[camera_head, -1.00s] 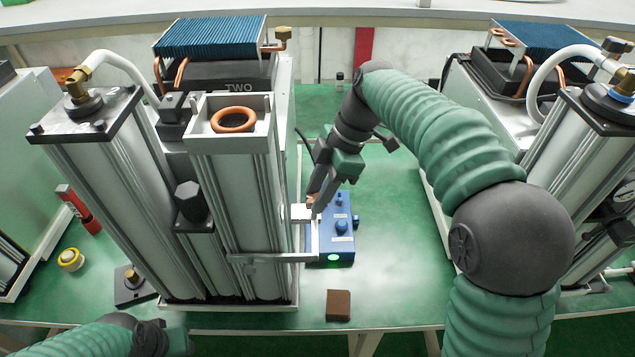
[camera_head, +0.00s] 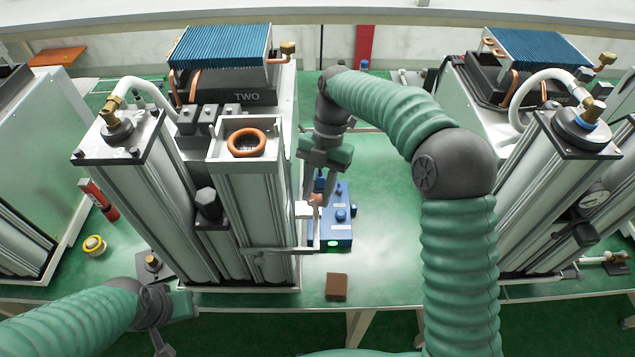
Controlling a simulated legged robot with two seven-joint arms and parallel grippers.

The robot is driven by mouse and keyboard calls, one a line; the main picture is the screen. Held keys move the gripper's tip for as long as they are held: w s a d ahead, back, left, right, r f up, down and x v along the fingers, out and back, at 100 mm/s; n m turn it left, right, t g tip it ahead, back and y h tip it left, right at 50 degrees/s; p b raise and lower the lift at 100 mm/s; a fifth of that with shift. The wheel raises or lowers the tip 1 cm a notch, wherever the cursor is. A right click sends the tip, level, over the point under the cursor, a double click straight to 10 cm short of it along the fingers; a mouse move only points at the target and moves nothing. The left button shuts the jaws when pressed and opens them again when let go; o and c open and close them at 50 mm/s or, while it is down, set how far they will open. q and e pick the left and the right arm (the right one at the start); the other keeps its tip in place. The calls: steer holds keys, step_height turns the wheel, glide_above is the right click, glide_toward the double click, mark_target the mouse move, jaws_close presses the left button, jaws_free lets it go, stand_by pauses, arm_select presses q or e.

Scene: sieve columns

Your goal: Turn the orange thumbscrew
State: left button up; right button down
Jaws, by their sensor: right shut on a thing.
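The orange thumbscrew (camera_head: 317,200) shows as a small orange patch at the side of the middle sieve column, by a pale bracket. My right gripper (camera_head: 314,198) points down from above and is shut on it; the fingers hide most of the thumbscrew. My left gripper (camera_head: 163,343) is low at the left, in front of the table edge and away from the thumbscrew. Its finger opening does not show clearly.
The middle machine (camera_head: 240,97), marked TWO, has a copper ring (camera_head: 247,142) on its column. A blue box (camera_head: 340,222) with a green light stands right of the bracket. A brown block (camera_head: 336,287) lies near the front edge.

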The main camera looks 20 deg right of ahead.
steer(key=shift+w+r+n+p, duration=0.15)
steer(key=shift+w+n+p, duration=0.05)
steer(key=shift+n+p, duration=0.45)
steer(key=c, duration=1.4)
jaws_free()
steer(key=o, duration=0.4)
